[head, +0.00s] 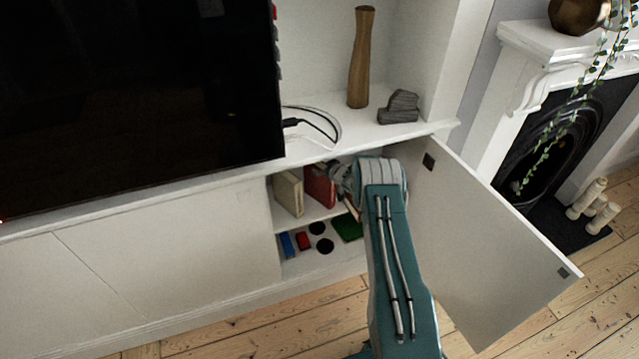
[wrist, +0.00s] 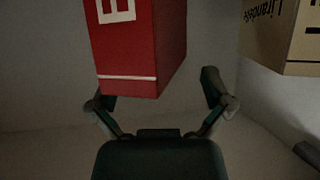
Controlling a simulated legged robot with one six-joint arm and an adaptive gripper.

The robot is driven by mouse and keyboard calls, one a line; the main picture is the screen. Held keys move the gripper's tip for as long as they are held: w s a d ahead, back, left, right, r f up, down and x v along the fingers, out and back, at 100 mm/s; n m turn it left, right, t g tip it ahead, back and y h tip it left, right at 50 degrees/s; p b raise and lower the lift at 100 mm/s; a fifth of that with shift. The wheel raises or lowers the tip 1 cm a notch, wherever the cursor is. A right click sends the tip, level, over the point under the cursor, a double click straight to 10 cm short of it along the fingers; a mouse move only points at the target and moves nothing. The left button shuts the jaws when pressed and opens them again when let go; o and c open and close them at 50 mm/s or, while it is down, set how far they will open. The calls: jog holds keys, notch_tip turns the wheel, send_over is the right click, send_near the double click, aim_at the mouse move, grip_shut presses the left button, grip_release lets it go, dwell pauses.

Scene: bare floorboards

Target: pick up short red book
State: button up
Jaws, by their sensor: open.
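A red book (head: 320,187) stands on the upper shelf inside the open cabinet, partly hidden by my arm. In the wrist view the red book (wrist: 137,45) fills the top middle, with white lettering and a white band near one end. My gripper (wrist: 158,98) is open, with one finger on each side of the book's near end. I cannot tell whether either finger touches it. In the head view my gripper (head: 340,180) reaches into the cabinet and its fingertips are hard to make out.
A beige book (head: 288,193) stands left of the red one; a cream lettered book (wrist: 283,35) shows at the wrist view's right. Small blue (head: 287,244) and red (head: 303,241) items lie on the lower shelf. The open cabinet door (head: 480,235) stands right of my arm.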

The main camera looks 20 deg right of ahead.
jog(key=shift+x, duration=0.85)
grip_shut()
jog(key=shift+r, duration=0.1)
